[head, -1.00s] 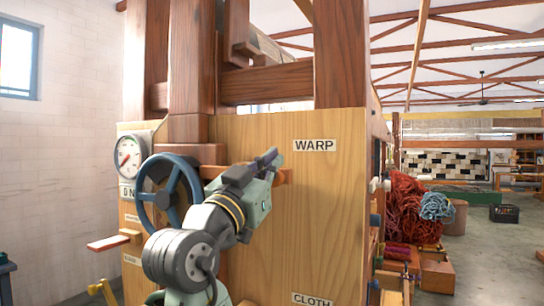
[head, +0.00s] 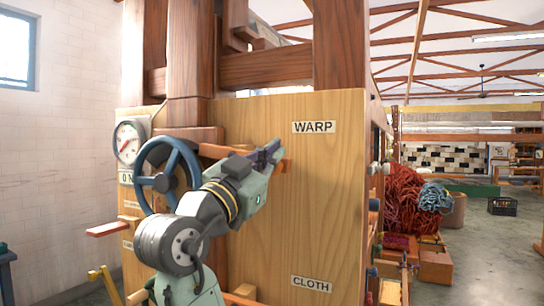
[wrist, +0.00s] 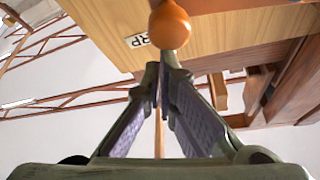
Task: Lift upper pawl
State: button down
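The upper pawl (head: 285,168) is an orange-brown bar on the wooden panel, just below the WARP label (head: 314,127). It slopes slightly down to the right, and my arm hides its middle. My gripper (head: 272,151) overlaps its right part in the head view. In the wrist view, a round orange knob (wrist: 170,26) is just beyond the fingertips (wrist: 160,66). The fingertips look close together with nothing visible between them. I cannot tell whether they touch the knob. Near the CLOTH label (head: 311,284), another orange bar (head: 243,292) shows partly behind my arm.
A blue handwheel (head: 150,180) and a dial gauge (head: 128,142) are left of my arm. A small reddish shelf-like bar (head: 108,229) juts out at the left. Red wool (head: 404,200) lies right of the panel. The floor at the far right has free room.

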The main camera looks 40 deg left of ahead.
jog(key=shift+m+h, duration=0.4)
jog(key=shift+m, duration=0.3)
jog(key=shift+s+a+f+b, duration=0.1)
jog(key=shift+a+f+b, duration=0.05)
jog(key=shift+f+b, duration=0.95)
jog(key=shift+a+f+b, duration=0.15)
jog(key=shift+f+b, duration=0.6)
jog(key=shift+f, duration=0.5)
jog(key=shift+f, duration=0.1)
